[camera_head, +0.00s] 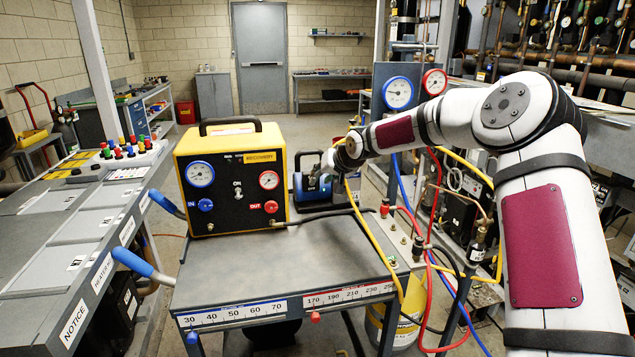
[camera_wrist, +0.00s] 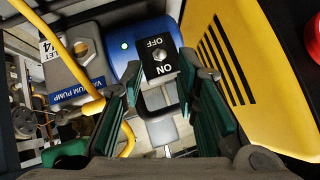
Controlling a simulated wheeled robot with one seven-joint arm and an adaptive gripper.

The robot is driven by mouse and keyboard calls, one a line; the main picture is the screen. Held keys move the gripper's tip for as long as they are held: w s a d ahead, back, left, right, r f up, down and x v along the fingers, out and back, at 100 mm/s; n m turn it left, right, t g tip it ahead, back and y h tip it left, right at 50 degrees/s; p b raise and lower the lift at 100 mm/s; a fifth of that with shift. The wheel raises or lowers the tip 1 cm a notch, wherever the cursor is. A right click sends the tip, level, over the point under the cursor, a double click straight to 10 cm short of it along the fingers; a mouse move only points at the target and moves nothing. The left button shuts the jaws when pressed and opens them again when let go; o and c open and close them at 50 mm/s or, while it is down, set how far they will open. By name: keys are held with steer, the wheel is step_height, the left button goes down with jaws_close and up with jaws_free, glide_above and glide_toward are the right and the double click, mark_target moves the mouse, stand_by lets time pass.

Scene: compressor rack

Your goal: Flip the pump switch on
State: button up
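The blue vacuum pump (camera_head: 312,187) stands just behind the yellow recovery machine in the head view. In the wrist view the pump (camera_wrist: 128,55) carries a "VACUUM PUMP" label and a small lit green lamp. Its pump switch (camera_wrist: 160,55) is a small metal toggle on a black plate, with ON and OFF marks appearing upside down. I cannot tell clearly which way the toggle leans. My gripper (camera_wrist: 160,78) is open and empty, its green-padded fingers either side of the plate's lower part. Contact is not clear. In the head view my gripper is at the pump, its fingers mostly hidden.
The yellow recovery machine (camera_head: 231,180) is close beside the pump; its slotted yellow side (camera_wrist: 230,65) flanks my right finger. A yellow hose (camera_wrist: 122,135) runs by my left finger. Gauges (camera_head: 398,93) and coloured hoses hang near my arm. The grey cart top (camera_head: 280,262) is mostly clear.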

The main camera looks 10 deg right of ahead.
steer(key=v, duration=0.7)
steer(key=shift+s, duration=0.15)
steer(key=shift+r, duration=0.1)
